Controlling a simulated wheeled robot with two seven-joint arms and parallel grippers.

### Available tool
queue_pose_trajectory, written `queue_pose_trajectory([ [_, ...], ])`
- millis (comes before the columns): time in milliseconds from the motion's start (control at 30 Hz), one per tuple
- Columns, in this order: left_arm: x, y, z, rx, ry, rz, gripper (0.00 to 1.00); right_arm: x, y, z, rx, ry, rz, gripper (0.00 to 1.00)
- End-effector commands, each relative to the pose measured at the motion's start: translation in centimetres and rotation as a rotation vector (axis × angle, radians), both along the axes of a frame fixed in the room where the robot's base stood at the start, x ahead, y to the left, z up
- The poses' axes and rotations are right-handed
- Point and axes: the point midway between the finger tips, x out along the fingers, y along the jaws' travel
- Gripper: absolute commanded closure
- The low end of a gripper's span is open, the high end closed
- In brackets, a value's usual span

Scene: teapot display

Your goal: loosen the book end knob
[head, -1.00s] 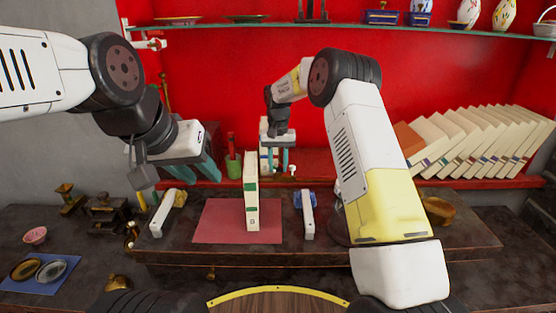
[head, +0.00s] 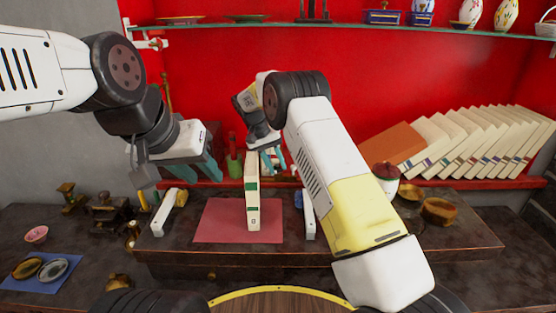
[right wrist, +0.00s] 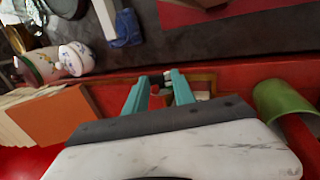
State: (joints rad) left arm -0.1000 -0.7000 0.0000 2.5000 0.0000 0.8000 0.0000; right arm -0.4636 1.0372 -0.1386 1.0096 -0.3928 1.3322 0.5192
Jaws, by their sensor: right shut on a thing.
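My right gripper (head: 273,161) is over the red shelf at the back, behind the upright cream-and-green book (head: 252,206), tilted to one side. In the right wrist view its two teal fingers (right wrist: 159,90) are shut around a small reddish knob (right wrist: 155,90), mostly hidden between them. A brown frame-like piece (right wrist: 203,82) lies just beyond the fingers; I cannot tell how it joins the knob. My left gripper (head: 203,168) hangs at the left above the table, its teal fingers apart and empty.
The book stands on a red mat (head: 215,220). Leaning books (head: 455,142) fill the right shelf. A green cup (head: 234,165) and a lidded jar (head: 386,178) stand nearby.

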Motion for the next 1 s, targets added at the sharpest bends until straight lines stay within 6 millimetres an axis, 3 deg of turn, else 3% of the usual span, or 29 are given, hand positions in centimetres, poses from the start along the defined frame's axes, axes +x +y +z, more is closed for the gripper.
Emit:
queue_pose_trajectory([
  [400,0.0,0.0,0.0,0.0,0.0,0.0,0.64,0.05,0.62,-0.24,-0.206,-0.003,0.001,1.0],
  [967,0.0,0.0,0.0,0.0,0.0,0.0,0.64,0.06,0.53,-0.24,-0.238,-0.001,0.0,1.0],
  [1000,0.0,0.0,0.0,0.0,0.0,0.0,0.64,0.06,0.53,-0.24,-0.238,-0.001,0.0,0.61],
])
